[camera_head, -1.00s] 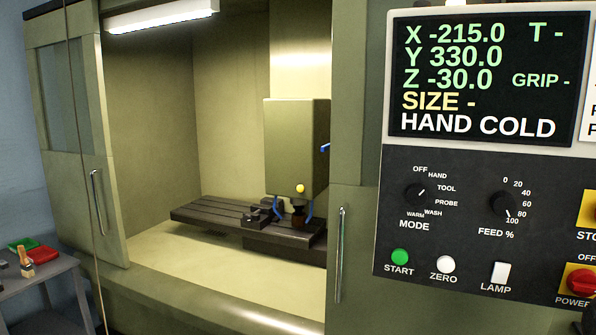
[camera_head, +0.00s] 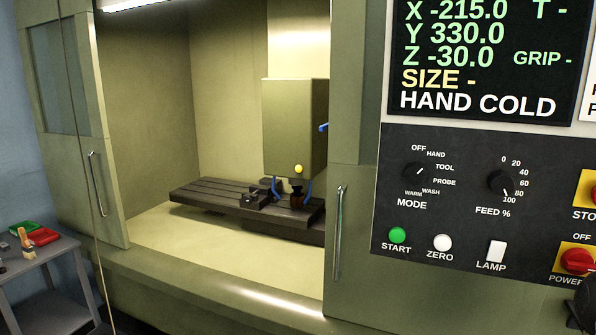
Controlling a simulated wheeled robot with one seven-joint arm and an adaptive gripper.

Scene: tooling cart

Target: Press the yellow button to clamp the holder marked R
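The yellow button (camera_head: 298,169) is a small round knob low on the front of the olive spindle head (camera_head: 293,125) inside the machine. Below it is a dark holder (camera_head: 297,194) with blue curved parts beside it. I cannot read any R mark on it. Whether the holder is seated in the spindle or stands on the table is too small to tell. My gripper is not clearly shown; only a dark shape, too cut off to identify, is at the lower right edge.
The machine opening is clear between the left door (camera_head: 75,130) and the right panel with its handle (camera_head: 338,235). A slotted table (camera_head: 205,195) carries a small dark vise (camera_head: 253,201). The control panel (camera_head: 470,150) stands close at right. A side cart (camera_head: 60,250) holds red and green trays.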

